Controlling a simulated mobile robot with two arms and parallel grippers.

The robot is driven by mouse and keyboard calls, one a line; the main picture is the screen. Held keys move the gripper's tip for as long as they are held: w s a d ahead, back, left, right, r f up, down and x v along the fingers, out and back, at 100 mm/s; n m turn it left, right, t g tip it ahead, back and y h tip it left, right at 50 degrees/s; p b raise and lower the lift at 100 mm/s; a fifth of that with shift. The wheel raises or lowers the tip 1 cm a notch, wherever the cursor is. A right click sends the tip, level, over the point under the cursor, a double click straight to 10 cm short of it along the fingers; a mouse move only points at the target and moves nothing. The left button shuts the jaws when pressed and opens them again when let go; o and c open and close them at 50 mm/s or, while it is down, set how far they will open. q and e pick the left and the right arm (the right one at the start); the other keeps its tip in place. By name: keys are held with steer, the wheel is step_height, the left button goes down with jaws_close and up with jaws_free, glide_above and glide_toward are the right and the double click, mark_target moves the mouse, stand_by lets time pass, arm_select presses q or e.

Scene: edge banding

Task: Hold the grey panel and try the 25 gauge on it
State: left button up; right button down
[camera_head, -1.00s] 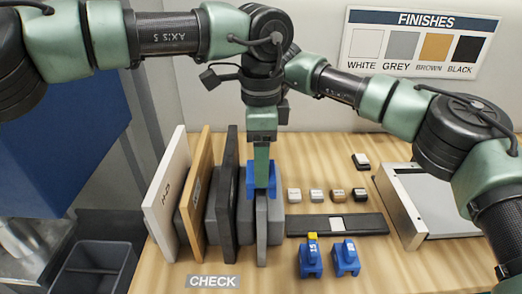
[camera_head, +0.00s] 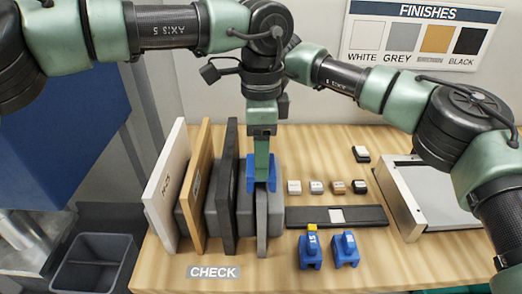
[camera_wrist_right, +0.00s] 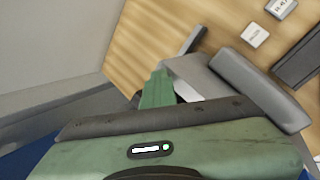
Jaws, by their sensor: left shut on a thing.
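The grey panel (camera_head: 262,236) stands on edge at the right end of a row of upright panels. My left gripper (camera_head: 262,182) points straight down and is shut on its upper part. A blue piece (camera_head: 249,172) shows behind my left fingers, mostly hidden. Two blue gauges stand on the table: one with a yellow top (camera_head: 311,250), one all blue (camera_head: 345,250). Their marks are too small to read surely. My right arm reaches in behind my left wrist, and its gripper is hidden in the head view. A green finger (camera_wrist_right: 157,88) shows in the right wrist view; its jaw opening is unclear.
White (camera_head: 166,190), brown (camera_head: 196,195) and black (camera_head: 231,190) panels stand left of the grey one. Several small blocks (camera_head: 316,187) and a dark strip (camera_head: 360,217) lie to the right. A metal tray (camera_head: 402,202) is farther right. The front right table is clear.

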arm_select(q)
steer(key=shift+f, duration=0.55)
stand_by(0.4)
steer(key=o, duration=1.6)
steer(key=shift+r, duration=4)
